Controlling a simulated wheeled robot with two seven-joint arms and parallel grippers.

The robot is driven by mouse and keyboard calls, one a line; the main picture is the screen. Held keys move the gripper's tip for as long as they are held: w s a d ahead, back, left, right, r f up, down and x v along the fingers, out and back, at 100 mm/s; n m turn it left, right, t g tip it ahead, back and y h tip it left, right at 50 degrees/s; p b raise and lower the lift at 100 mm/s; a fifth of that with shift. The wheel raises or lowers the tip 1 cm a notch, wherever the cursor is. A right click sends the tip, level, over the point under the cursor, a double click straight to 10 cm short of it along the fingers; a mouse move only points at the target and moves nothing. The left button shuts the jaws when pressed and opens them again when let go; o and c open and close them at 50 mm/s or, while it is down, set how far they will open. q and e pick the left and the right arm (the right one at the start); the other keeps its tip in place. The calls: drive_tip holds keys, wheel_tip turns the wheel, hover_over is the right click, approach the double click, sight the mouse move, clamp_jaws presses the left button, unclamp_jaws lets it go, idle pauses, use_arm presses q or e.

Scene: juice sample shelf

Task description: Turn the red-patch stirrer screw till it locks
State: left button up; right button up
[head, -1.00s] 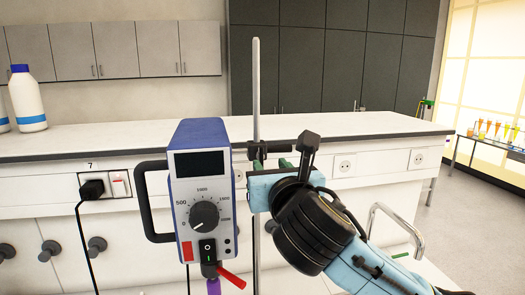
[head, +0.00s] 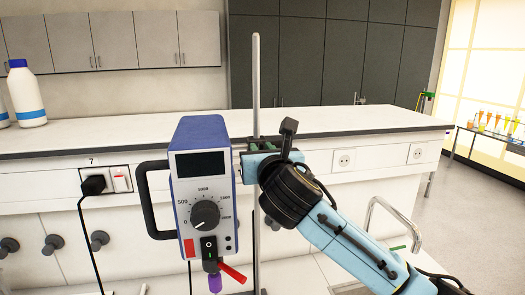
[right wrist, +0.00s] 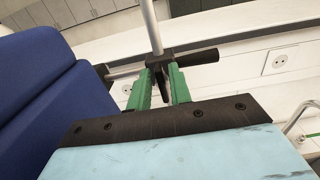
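The overhead stirrer (head: 203,165) is a blue and grey box with a dial, and it hangs beside a metal rod (head: 256,75). Its red patch (head: 188,248) is at the lower left of the front. In the right wrist view a black clamp (right wrist: 170,62) grips the rod, with a dark bar sticking out to the right. A narrow black screw part (right wrist: 161,80) points down from it. My right gripper (right wrist: 160,73) has its green fingers apart on either side of that part, with gaps visible. In the head view my right gripper (head: 258,146) hides most of the clamp.
A white bench (head: 330,122) runs behind the stirrer. A white bottle (head: 26,95) stands at its left end. A black plug and cable (head: 94,185) hang at the left. A red lever (head: 232,273) sticks out below the stirrer. Coloured samples (head: 495,122) stand far right.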

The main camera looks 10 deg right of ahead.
clamp_jaws()
drive_tip(key=shift+f, duration=0.15)
drive_tip(key=shift+m, duration=0.3)
drive_tip(key=shift+s+d+f+m, duration=0.1)
drive_tip(key=shift+d+m, duration=0.1)
drive_tip(key=shift+m, duration=2.65)
drive_tip(key=shift+w+d+f+m, duration=0.15)
drive_tip(key=shift+d+m, duration=0.1)
drive_tip(key=shift+m, duration=2.65)
drive_tip(key=shift+s+d+f+m, duration=0.1)
drive_tip(key=shift+s+d+m, duration=0.1)
drive_tip(key=shift+m, duration=2.65)
